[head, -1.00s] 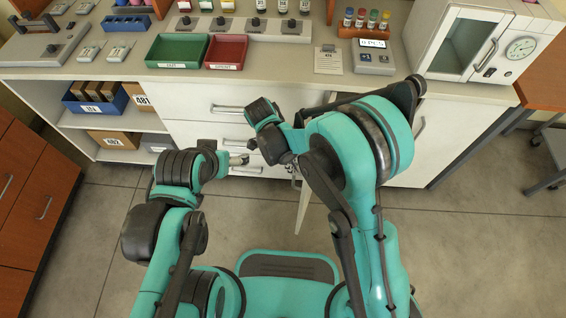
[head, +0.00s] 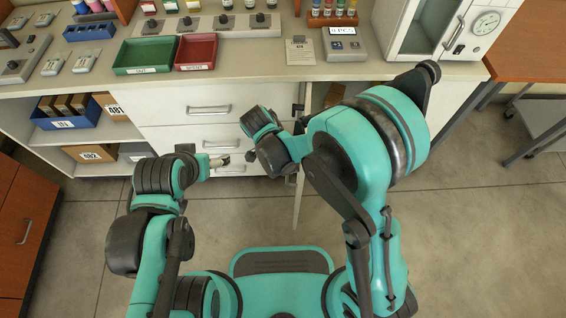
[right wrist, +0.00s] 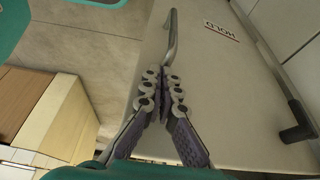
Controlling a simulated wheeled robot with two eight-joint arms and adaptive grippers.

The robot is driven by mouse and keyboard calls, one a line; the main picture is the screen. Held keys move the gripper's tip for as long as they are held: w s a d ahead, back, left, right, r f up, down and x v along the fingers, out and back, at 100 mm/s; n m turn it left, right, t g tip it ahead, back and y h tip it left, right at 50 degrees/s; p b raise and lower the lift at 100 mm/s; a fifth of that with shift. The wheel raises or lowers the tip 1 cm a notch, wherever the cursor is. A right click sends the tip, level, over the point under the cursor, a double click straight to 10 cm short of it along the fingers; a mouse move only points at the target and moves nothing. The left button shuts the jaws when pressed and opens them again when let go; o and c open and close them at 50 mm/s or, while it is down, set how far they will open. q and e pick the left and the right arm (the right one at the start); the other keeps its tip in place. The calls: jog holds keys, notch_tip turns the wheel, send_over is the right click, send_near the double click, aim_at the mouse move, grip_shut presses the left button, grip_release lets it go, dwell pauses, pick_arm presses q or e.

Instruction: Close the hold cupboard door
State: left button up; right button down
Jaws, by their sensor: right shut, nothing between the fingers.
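The hold cupboard door (head: 297,205) stands open, seen nearly edge-on in the head view, jutting from the counter front. In the right wrist view its pale outer face (right wrist: 235,90) carries a HOLD label (right wrist: 222,32) and a grey bar handle (right wrist: 171,40). My right gripper (right wrist: 165,82) is shut and empty, its fingertips over the door face close to the handle's end; I cannot tell whether they touch. In the head view its fingers are mostly hidden by my right wrist. My left gripper (head: 222,160) is left of the door, near the drawers; its jaws are too small to read.
White drawers (head: 180,108) lie left of the cupboard opening (head: 333,95). The counter holds green (head: 146,72) and red (head: 196,66) trays and an incubator (head: 462,52). Open shelves with boxes (head: 66,122) stand left. Bare floor (head: 460,215) lies right.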

jog(key=w+d+n+t+y, duration=0.1)
jog(key=w+d+n, duration=0.25)
jog(key=d, duration=0.85)
jog(key=w+d+n+t, duration=0.2)
jog(key=d+n, duration=0.3)
jog(key=d, duration=0.8)
jog(key=w+d+n+y, duration=0.1)
jog(key=w+d+n, duration=0.2)
jog(key=w, duration=0.4)
jog(key=w+d+n+t+y, duration=0.1)
jog(key=w+d+n, duration=0.2)
jog(key=w, duration=0.4)
jog(key=w+d+n+y, duration=0.1)
jog(key=w+d+n, duration=0.3)
jog(key=w, duration=0.4)
jog(key=shift+d+y+p, duration=0.3)
jog(key=shift+d+p, duration=0.15)
jog(key=shift+d, duration=0.1)
jog(key=shift+r, duration=0.1)
jog(key=shift+r, duration=0.15)
jog(key=v, duration=1.1)
jog(key=shift+s+r, duration=0.2)
jog(key=shift+s, duration=0.3)
